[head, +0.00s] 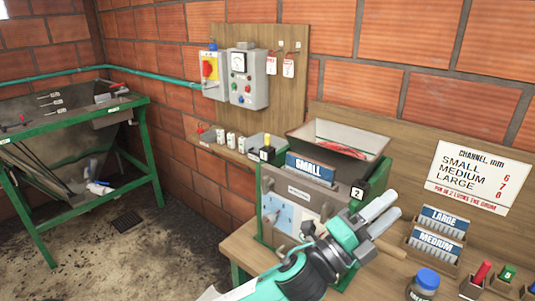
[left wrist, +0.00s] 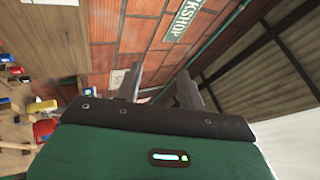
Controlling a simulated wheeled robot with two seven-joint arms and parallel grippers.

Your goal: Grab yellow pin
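A small yellow upright piece (head: 266,140), which may be the yellow pin, shows just above the tag "1" at the left back edge of the pulper (head: 373,170). It is too small to make out clearly. My left gripper (head: 387,208) is in front of the pulper's right side, below the tag "2", to the right of and nearer than the yellow piece. Its two fingers are apart with nothing between them. The same fingers show in the left wrist view (left wrist: 158,90), also apart. My right gripper is in neither view.
A wooden bench (head: 240,243) carries the pulper, label holders (head: 433,241) and a blue-lidded jar (head: 424,284). A control box (head: 246,80) hangs on the wall board. A green-framed metal hopper (head: 70,125) stands left, with open floor before it.

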